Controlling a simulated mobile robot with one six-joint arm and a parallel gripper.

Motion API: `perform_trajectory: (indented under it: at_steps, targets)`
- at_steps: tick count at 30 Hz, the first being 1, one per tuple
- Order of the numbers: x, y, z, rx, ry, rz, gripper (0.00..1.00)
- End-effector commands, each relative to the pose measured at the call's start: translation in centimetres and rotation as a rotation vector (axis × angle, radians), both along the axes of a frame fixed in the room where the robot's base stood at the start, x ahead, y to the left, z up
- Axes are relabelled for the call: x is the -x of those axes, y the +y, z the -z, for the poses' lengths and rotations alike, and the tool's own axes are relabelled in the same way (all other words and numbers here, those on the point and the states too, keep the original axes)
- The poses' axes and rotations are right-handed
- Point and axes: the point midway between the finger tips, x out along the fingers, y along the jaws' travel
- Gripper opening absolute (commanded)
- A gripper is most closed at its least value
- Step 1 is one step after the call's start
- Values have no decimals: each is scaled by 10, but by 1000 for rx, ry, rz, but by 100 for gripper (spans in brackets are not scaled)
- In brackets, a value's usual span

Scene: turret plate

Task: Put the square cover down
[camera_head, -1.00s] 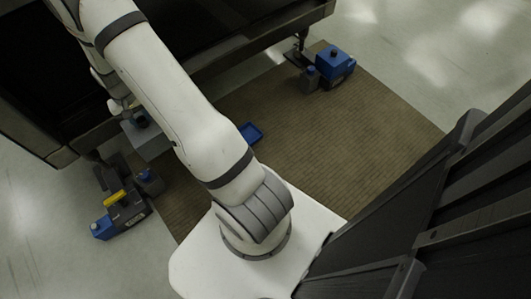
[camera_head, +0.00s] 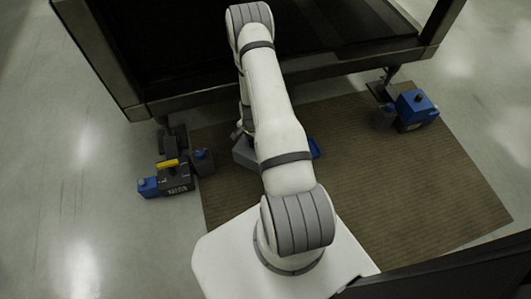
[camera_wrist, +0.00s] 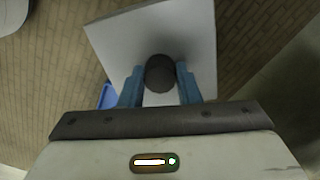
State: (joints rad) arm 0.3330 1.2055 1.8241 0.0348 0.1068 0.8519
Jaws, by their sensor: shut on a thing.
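In the wrist view, my gripper (camera_wrist: 160,88) has its two blue fingers shut on the dark round knob of the square cover (camera_wrist: 150,36). The cover is a flat light-grey square plate, slightly turned in the picture. The brown mat (camera_wrist: 55,50) shows behind it. In the head view, a grey edge of the cover (camera_head: 243,153) shows left of my arm, close to the front of the dark frame. My arm hides the gripper and most of the cover there. I cannot tell how high the cover is above the mat.
A blue tray (camera_head: 314,148) lies on the mat just right of my arm. A grey and blue device with a yellow part (camera_head: 176,178) stands at left. A blue box device (camera_head: 416,108) stands at right. The dark frame (camera_head: 330,65) spans the back. Mat at right is clear.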

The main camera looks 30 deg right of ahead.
Motion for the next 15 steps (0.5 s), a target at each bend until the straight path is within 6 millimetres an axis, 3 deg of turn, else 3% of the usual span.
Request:
perform_trajectory:
  at_steps: [6, 15]
  targets:
    - [1, 0, 45, -1, 1, 0, 0]
    - [1, -1, 80, -1, 1, 1, 0]
